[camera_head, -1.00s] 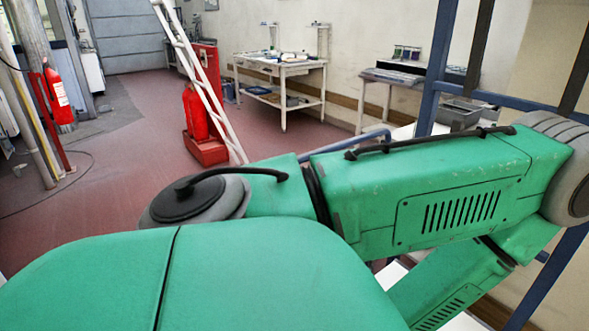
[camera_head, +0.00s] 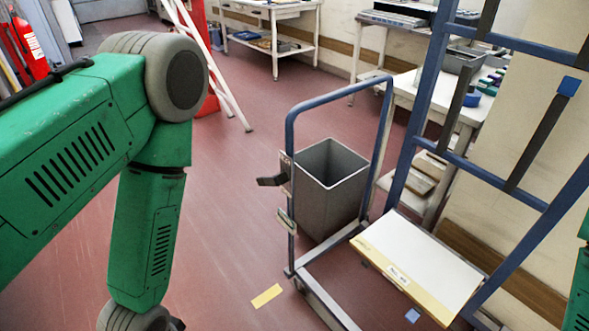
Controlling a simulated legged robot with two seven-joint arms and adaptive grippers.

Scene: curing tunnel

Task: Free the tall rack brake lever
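A tall blue-framed rack (camera_head: 424,95) stands at the right, with dark slanted bars and a low shelf holding a flat cream-and-white box (camera_head: 420,262). A blue hoop-shaped handle frame (camera_head: 287,135) rises at its near left. A dark lever (camera_head: 271,181) sticks out to the left from a bracket on that frame's post; I cannot tell for sure whether this is the brake lever. My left arm comes down at the left, well apart from the lever, and its gripper is outside the picture.
A grey bin (camera_head: 333,188) stands on the floor behind the handle frame. A white ladder (camera_head: 212,65) leans at the back left. A white table (camera_head: 437,98) stands behind the rack. A yellow floor mark (camera_head: 266,296) lies near the front. The red floor at centre left is clear.

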